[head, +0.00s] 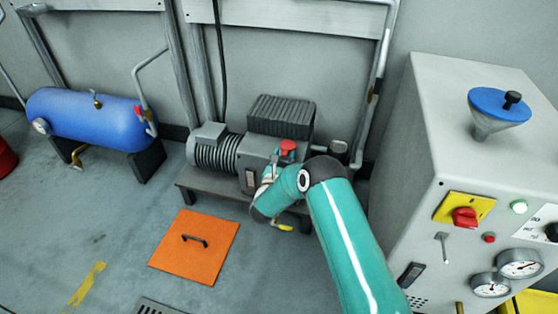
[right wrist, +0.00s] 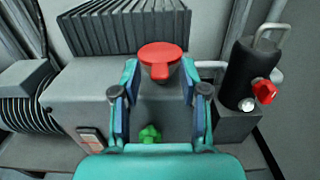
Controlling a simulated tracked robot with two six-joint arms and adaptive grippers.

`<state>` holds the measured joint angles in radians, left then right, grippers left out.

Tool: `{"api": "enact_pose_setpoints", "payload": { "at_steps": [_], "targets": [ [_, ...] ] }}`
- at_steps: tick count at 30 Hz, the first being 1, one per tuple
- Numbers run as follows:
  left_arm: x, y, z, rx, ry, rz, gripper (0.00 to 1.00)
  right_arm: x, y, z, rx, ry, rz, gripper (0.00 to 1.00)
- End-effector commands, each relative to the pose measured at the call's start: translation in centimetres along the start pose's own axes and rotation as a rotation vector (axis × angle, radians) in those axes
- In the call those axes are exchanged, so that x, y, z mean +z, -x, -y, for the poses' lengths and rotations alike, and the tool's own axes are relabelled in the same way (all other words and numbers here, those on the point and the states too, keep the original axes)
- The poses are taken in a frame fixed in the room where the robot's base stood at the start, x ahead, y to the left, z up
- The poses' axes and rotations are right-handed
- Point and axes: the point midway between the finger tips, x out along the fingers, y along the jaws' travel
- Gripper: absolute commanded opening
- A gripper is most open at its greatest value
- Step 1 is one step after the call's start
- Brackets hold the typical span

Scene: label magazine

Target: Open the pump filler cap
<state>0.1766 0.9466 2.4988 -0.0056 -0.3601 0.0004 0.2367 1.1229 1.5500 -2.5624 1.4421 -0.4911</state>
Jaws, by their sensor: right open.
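The red filler cap (head: 288,146) sits on top of the grey pump (head: 258,153), beside its dark ribbed block. In the right wrist view the cap (right wrist: 160,52) is a round red disc with a tab pointing toward me. My right gripper (right wrist: 160,75) is open, with one fingertip on each side of the cap in that view. I cannot tell whether the fingers touch it. In the head view my right arm's wrist hides much of the gripper and the pump's front. My left gripper is not in view.
A green knob (right wrist: 150,134) shows between the fingers, below the cap. A dark cylinder with a red knob (right wrist: 264,91) stands to the right. A grey cabinet (head: 425,130) with a blue-rimmed funnel (head: 490,110) stands right. An orange plate (head: 190,262) lies on the floor; a blue tank (head: 95,118) stands left.

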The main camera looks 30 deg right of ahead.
Motion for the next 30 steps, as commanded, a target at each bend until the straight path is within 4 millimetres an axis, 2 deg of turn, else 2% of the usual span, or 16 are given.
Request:
{"api": "enact_pose_setpoints", "payload": {
  "at_steps": [10, 11, 18, 26, 27, 30],
  "targets": [
    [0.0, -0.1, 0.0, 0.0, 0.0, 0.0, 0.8, 0.0, -0.4, 0.0, 0.001, 0.0, 0.001, 0.44],
    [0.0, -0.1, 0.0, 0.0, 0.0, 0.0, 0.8, 0.0, -0.4, 0.0, 0.001, 0.0, 0.001, 0.4],
    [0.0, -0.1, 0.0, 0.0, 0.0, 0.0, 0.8, 0.0, -0.4, 0.0, 0.001, 0.0, 0.0, 0.0],
    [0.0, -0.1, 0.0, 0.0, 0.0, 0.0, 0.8, 0.0, -0.3, 0.0, 0.0, 0.001, 0.0, 0.0],
    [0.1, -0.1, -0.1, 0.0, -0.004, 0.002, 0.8, 0.0, 1.4, -1.6, 0.006, 0.001, -0.001, 0.0],
    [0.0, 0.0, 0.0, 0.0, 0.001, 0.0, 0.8, 0.0, 0.3, -0.9, 0.009, 0.001, -0.005, 0.0]
  ]
}}
